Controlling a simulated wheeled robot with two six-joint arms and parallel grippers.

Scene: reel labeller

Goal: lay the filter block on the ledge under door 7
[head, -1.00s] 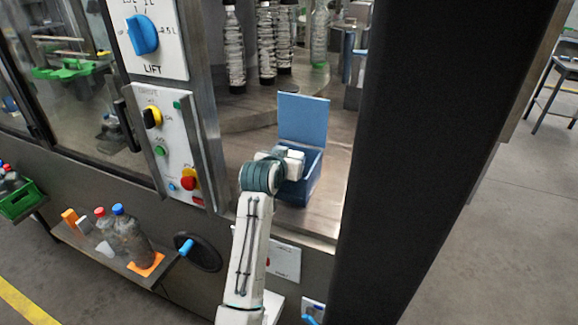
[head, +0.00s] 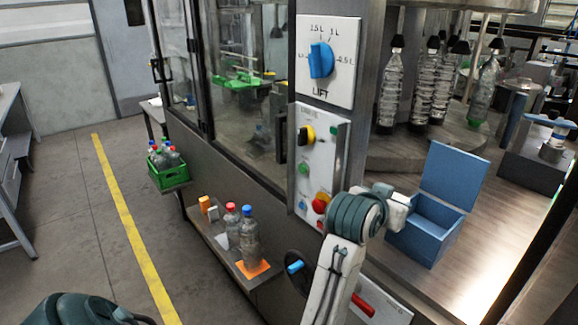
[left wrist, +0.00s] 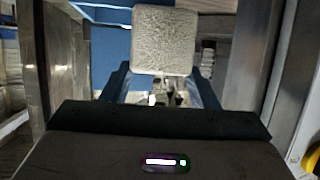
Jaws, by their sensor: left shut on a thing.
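The filter block (left wrist: 164,40), a pale square block with a rough face, shows in the left wrist view. My left gripper (left wrist: 163,82) is shut on it, with a dark finger at either side. In the head view my left gripper (head: 398,212) is beside the near left edge of the open blue box (head: 424,232); its fingertips and the block cannot be made out there. A narrow ledge (head: 203,229) runs low along the machine front, below the glass doors (head: 243,75). No door number is readable. My right gripper is not in view.
Two capped bottles (head: 248,238), an orange pad (head: 254,269) and small blocks (head: 205,204) occupy the ledge. A green crate (head: 168,175) of bottles stands farther left. The control panel (head: 318,160) and its steel post are close to my left arm. Floor at left is open.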

